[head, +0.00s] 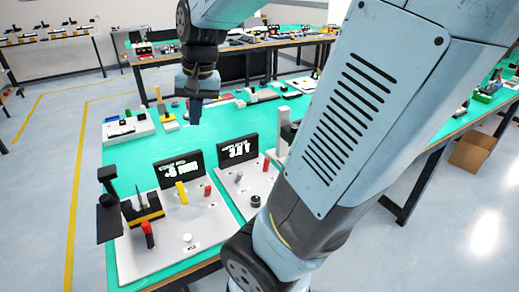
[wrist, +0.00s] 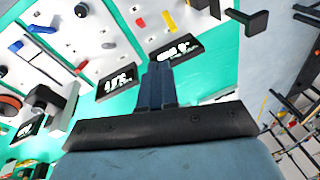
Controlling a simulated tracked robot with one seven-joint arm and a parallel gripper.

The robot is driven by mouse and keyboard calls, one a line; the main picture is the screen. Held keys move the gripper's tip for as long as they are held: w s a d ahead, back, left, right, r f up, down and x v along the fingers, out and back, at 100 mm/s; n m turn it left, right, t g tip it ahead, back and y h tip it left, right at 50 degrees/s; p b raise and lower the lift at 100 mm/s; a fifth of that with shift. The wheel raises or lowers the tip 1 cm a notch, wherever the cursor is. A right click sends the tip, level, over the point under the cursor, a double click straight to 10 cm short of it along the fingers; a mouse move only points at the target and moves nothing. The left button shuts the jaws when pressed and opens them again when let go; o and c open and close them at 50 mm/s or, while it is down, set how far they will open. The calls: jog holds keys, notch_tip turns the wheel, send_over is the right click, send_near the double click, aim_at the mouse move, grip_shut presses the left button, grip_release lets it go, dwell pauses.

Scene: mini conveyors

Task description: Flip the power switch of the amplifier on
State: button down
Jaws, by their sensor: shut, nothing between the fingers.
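Two white panels with black displays stand side by side on the green table in the head view; I cannot tell which is the amplifier. The left panel (head: 205,225) bears a display (head: 178,170), a yellow lever (head: 181,192), a red knob (head: 207,190) and a red-and-black handle (head: 148,235). The right panel (head: 238,192) bears a display (head: 238,149), a grey lever (head: 238,177) and a black knob (head: 256,200). My gripper (head: 195,112) is shut and empty, above the table behind the displays. In the wrist view its fingers (wrist: 158,85) overlap the table near the displays.
A black stand (head: 108,190) rises at the left panel's left edge. A white box (head: 128,128) lies at the table's far left. Bare green table (head: 150,152) shows behind the panels. My arm hides the right side of the table in the head view.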

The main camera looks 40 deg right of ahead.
jog(key=w+d+f+m+g+h, duration=0.1)
jog(key=w+d+f+m+g, duration=0.1)
jog(key=d, duration=0.5)
jog(key=w+d+f+m+g+h, duration=0.1)
jog(key=w+d+f+m+g, duration=0.2)
jog(key=w+d+f+m, duration=0.2)
jog(key=w+d+f+m+g+h, duration=0.1)
jog(key=w+d+f+m+g, duration=0.1)
jog(key=d+f+m, duration=0.5)
jog(key=shift+w+d+f+m+g+h, duration=0.1)
jog(key=shift+w+d+m+g+h, duration=0.1)
jog(key=shift+w+d+m, duration=0.3)
jog(key=shift+w+d+f+m+g+h, duration=0.1)
jog(key=shift+w+d+m+g, duration=0.15)
jog(key=shift+d, duration=0.45)
jog(key=shift+w+d+r+m, duration=0.2)
jog(key=shift+d+m, duration=0.25)
jog(key=shift+d, duration=0.05)
send_near(266, 165)
jog(key=w+d+f, duration=0.2)
jog(key=d+f, duration=0.1)
jog(key=shift+s+f, duration=0.15)
jog(key=shift+s, duration=0.45)
jog(key=shift+s+f, duration=0.15)
jog(key=shift+s, duration=0.45)
jog(key=shift+s+a+f, duration=0.1)
jog(key=shift+s+a, duration=0.1)
jog(key=shift+s, duration=0.3)
